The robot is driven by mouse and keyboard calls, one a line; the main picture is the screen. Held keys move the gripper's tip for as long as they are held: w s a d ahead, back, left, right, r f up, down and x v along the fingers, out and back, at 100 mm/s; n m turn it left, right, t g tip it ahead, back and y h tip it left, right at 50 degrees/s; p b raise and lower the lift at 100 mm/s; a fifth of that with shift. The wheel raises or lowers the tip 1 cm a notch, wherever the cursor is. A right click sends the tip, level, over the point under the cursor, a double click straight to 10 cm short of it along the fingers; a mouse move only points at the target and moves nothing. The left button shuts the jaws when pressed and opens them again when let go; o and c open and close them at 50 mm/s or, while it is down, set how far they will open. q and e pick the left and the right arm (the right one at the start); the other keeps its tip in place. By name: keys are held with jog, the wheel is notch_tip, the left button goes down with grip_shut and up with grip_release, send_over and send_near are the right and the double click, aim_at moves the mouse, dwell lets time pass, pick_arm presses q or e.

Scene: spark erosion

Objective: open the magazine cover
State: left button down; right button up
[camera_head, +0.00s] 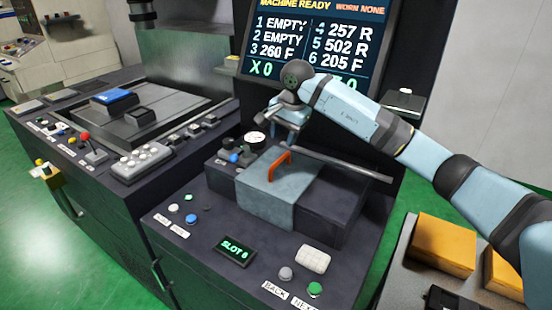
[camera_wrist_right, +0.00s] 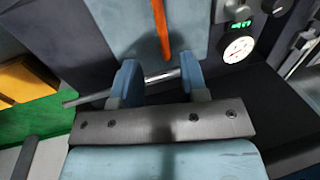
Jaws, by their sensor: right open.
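The magazine cover (camera_head: 265,200) is a grey-blue panel over the dark magazine box, lying flat and looking closed. Its orange handle (camera_head: 277,166) stands up near the rear edge. My right gripper (camera_head: 289,128) is just behind and above the handle. In the right wrist view, my right gripper (camera_wrist_right: 160,80) has its blue fingers apart with nothing gripped. The orange handle (camera_wrist_right: 161,28) ends just beyond the gap between the fingers, on the cover (camera_wrist_right: 125,25). A thin metal rod (camera_wrist_right: 158,77) shows across that gap; whether it touches the fingers is unclear. My left gripper is not in view.
A round gauge (camera_head: 254,140) stands left of the gripper, near small knobs. The display screen (camera_head: 315,40) rises close behind. A long rod (camera_head: 345,165) runs along the box's rear. Buttons and a "SLOT 6" display (camera_head: 236,248) lie in front. Yellow boxes (camera_head: 443,243) stand at right.

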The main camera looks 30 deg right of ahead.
aim_at(277, 162)
jog(key=f, duration=0.2)
jog(key=w+f, duration=0.1)
jog(key=f, duration=0.2)
jog(key=a+f, duration=0.1)
jog(key=f, duration=0.2)
jog(key=shift+w+f+p, duration=0.2)
jog(key=shift+w+p, duration=0.05)
jog(key=shift+p, duration=0.05)
grip_shut()
